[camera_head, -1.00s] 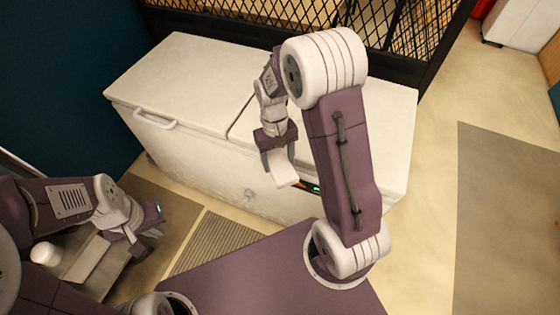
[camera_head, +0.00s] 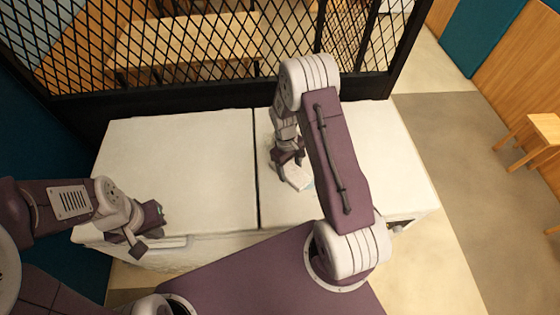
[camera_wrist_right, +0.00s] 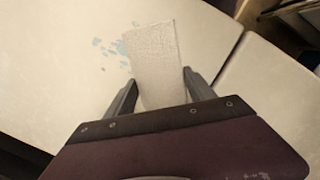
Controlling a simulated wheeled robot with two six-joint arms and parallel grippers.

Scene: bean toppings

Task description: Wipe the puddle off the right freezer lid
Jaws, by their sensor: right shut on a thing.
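The chest freezer has two white lids; the right freezer lid (camera_head: 375,150) lies beyond a dark seam from the left one. The puddle (camera_wrist_right: 112,47) shows in the right wrist view as scattered pale blue patches beside the cloth. In the head view it is mostly hidden by my right arm. My right gripper (camera_head: 290,163) is over the right lid, shut on a white cloth (camera_wrist_right: 153,55) that sticks out between its fingers. I cannot tell if the cloth touches the lid. My left gripper (camera_head: 137,238) is by the freezer's front left, empty; its opening is unclear.
The left freezer lid (camera_head: 180,165) is bare and closed. A black mesh fence (camera_head: 200,50) stands right behind the freezer. Open floor (camera_head: 455,130) lies to the right, with a wooden stool (camera_head: 535,135) further off.

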